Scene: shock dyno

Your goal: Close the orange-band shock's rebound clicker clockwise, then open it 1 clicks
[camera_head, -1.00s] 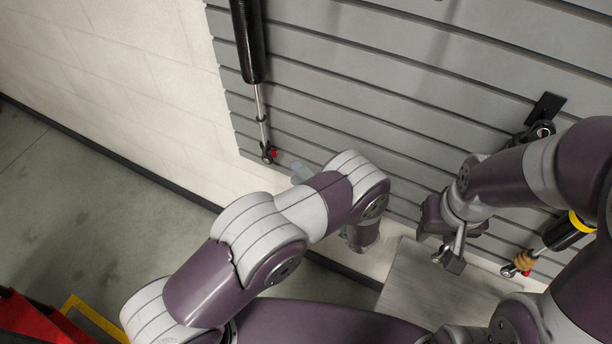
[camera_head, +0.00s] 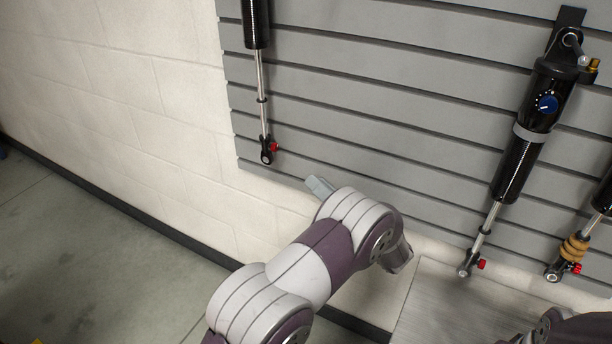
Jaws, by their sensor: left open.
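Three black shocks hang on the grey slatted panel. The left shock (camera_head: 257,25) is cut off by the top edge, with a red clicker knob (camera_head: 274,147) at its lower eye. The middle shock (camera_head: 514,172) has a grey band, a blue dial and a red knob (camera_head: 482,264). The right shock (camera_head: 603,196) is cut off, with a gold bumper (camera_head: 575,249) and a red knob (camera_head: 576,268). No orange band shows. My left gripper (camera_head: 397,257) is mostly hidden behind my wrist, open, below the panel between the left and middle shocks, touching no shock. My right gripper is out of view.
A light grey bench top (camera_head: 455,305) lies under the middle and right shocks. A pale grey piece (camera_head: 318,187), unclear what, shows beside my left wrist. The white block wall (camera_head: 130,110) and floor (camera_head: 75,235) at left are clear.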

